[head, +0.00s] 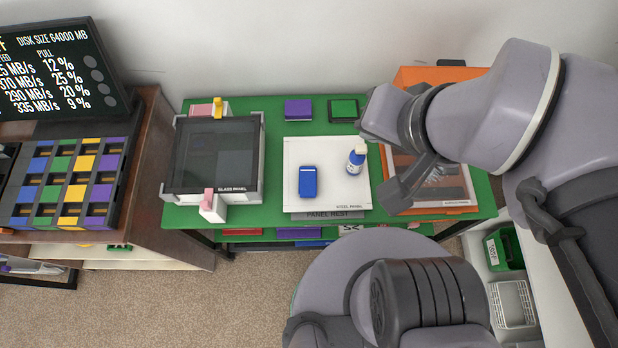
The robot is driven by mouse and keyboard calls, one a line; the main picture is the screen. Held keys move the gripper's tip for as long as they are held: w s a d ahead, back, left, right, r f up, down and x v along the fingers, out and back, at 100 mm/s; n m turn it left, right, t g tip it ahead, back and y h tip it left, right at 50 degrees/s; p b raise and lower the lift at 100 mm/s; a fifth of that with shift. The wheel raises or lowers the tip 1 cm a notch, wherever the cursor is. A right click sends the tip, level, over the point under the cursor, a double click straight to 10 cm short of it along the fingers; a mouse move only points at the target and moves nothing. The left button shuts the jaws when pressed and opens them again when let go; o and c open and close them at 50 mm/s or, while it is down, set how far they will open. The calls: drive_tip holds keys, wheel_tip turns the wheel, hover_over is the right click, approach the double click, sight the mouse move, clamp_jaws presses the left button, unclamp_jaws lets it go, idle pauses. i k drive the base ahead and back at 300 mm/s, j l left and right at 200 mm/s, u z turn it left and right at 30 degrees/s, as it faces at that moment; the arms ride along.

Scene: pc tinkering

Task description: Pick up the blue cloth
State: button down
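A small blue folded item (308,181), which looks like the blue cloth, lies flat on the white steel panel (298,151) in the middle of the green table. My gripper (381,160) is to the right of the cloth and apart from it, over the right part of the table. Its two fingers look spread apart with nothing seen between them, so it appears open and empty. The far side of the gripper is hidden.
A blue-and-white bottle (356,160) stands right of the cloth. A glass panel (213,155) in a holder is to the left. Purple (298,109) and green (343,109) pads lie behind. An orange case (437,76) is at the right, partly behind my arm.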

sight(307, 185)
drive_tip(key=k+l+z, duration=0.25)
drive_tip(key=l+z, duration=0.25)
drive_tip(key=k+j+u, duration=0.1)
drive_tip(key=u, duration=0.4)
drive_tip(key=j+u, duration=0.35)
drive_tip(key=u, duration=0.15)
drive_tip(key=l+u, duration=0.2)
drive_tip(key=u, duration=0.25)
drive_tip(key=l+u, duration=0.25)
drive_tip(key=u, duration=0.15)
drive_tip(key=l+u, duration=0.2)
drive_tip(key=u, duration=0.25)
drive_tip(key=l+u, duration=0.25)
drive_tip(key=u, duration=0.2)
